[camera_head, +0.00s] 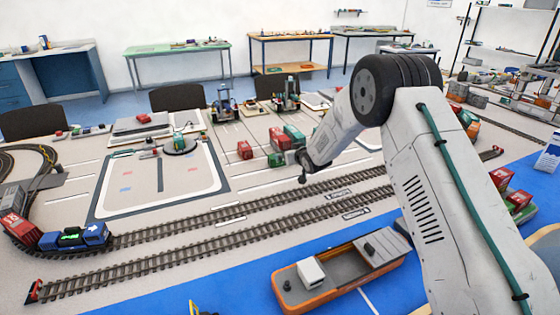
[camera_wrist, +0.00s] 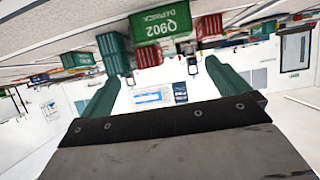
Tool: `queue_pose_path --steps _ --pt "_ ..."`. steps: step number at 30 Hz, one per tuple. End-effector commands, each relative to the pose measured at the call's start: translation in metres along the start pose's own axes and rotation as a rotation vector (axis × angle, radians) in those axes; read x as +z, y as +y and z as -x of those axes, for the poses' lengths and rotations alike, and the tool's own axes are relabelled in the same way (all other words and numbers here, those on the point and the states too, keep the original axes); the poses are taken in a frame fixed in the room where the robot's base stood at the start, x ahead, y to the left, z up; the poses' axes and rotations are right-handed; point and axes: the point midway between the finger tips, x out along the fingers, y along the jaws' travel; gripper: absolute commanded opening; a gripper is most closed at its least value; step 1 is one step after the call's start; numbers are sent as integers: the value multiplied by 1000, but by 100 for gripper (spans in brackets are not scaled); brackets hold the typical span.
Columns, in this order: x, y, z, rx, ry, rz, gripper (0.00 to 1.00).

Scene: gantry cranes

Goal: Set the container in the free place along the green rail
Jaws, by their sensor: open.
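Several small containers stand on the layout beyond my gripper. In the head view a red container (camera_head: 245,150) stands apart on the left. A green container (camera_head: 277,159), a red one (camera_head: 280,140) and another green one (camera_head: 295,136) stand close together near the arm's end. The wrist view is upside down and shows a green container (camera_wrist: 160,30) marked Q902, a red container (camera_wrist: 148,54) and a dark green container (camera_wrist: 113,52). My gripper (camera_wrist: 168,76) is open and empty, its green fingers spread apart. I cannot make out the green rail or its free place.
Two railway tracks (camera_head: 200,232) cross the layout in front of the arm. A blue locomotive (camera_head: 75,238) stands at the left. An orange-hulled ship (camera_head: 345,270) lies on the blue strip. Small crane models (camera_head: 287,97) stand behind. A pale marked yard (camera_head: 150,190) is mostly clear.

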Motion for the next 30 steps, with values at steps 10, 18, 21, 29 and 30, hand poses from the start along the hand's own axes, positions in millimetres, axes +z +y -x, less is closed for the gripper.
queue_pose_path --steps 10,18,21,29,30 --pt "10 -5 -34 -16 25 -1 100" --pt "18 -10 -70 -15 24 0 100" --pt "17 -10 -82 -15 24 0 100" --pt "16 -10 -89 -15 23 0 100" --pt "16 -10 -89 -15 23 0 100"
